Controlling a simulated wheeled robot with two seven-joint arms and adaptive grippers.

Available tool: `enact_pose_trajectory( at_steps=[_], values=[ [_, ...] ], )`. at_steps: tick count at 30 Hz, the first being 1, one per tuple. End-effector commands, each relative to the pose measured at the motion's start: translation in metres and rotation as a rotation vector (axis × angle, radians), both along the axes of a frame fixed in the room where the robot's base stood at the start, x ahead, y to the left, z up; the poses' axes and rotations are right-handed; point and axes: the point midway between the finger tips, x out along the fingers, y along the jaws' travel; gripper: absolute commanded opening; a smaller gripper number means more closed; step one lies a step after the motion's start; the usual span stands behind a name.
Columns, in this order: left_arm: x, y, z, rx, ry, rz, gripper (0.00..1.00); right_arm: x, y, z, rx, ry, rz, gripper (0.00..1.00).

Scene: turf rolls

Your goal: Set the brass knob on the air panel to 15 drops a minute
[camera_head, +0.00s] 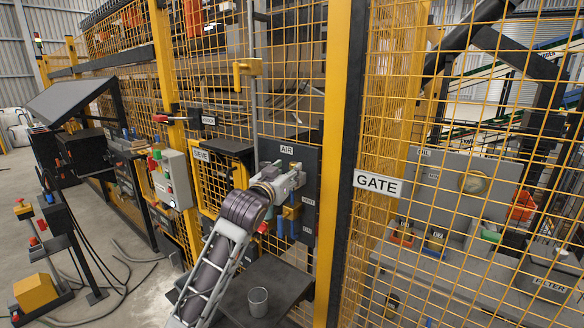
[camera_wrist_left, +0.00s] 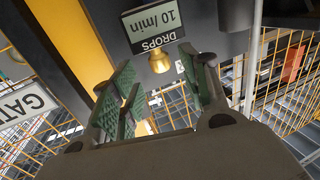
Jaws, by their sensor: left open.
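The dark air panel (camera_head: 309,165) is mounted on the yellow mesh fence, with an AIR label at its top. In the left wrist view, a small display (camera_wrist_left: 158,27) appears upside down and reads "DROPS 10 /min". The brass knob (camera_wrist_left: 159,64) sits beside this display, between my finger pads in the picture; I cannot tell whether they touch it. My left gripper (camera_head: 288,181) is open in front of the panel, and its green ribbed pads show in the left wrist view (camera_wrist_left: 158,78). It hides the knob and display in the head view. My right gripper is not in view.
A yellow post (camera_head: 333,150) with a GATE sign (camera_head: 378,185) stands right of the panel. A dark shelf (camera_head: 280,285) below holds a grey cup (camera_head: 258,301). A grey button box (camera_head: 174,180) is at the left. A brass fitting (camera_head: 292,212) is below my gripper.

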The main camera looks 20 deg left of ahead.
Motion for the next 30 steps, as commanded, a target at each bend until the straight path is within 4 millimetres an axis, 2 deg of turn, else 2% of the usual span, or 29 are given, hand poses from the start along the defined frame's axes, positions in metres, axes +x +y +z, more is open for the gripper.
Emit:
enact_pose_trajectory(
  at_steps=[12, 26, 27, 30],
  values=[
    [0.035, -0.003, 0.001, 0.000, 0.000, 0.001, 0.46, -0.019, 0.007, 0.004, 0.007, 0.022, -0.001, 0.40],
    [0.041, -0.004, 0.000, 0.000, 0.000, 0.000, 0.46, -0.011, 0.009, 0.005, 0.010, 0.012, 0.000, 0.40],
    [0.041, -0.004, 0.000, 0.000, 0.000, 0.000, 0.44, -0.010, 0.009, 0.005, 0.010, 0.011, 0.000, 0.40],
    [0.041, -0.004, 0.000, 0.000, 0.000, 0.000, 0.31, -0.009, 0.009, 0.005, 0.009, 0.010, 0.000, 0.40]
  ],
)
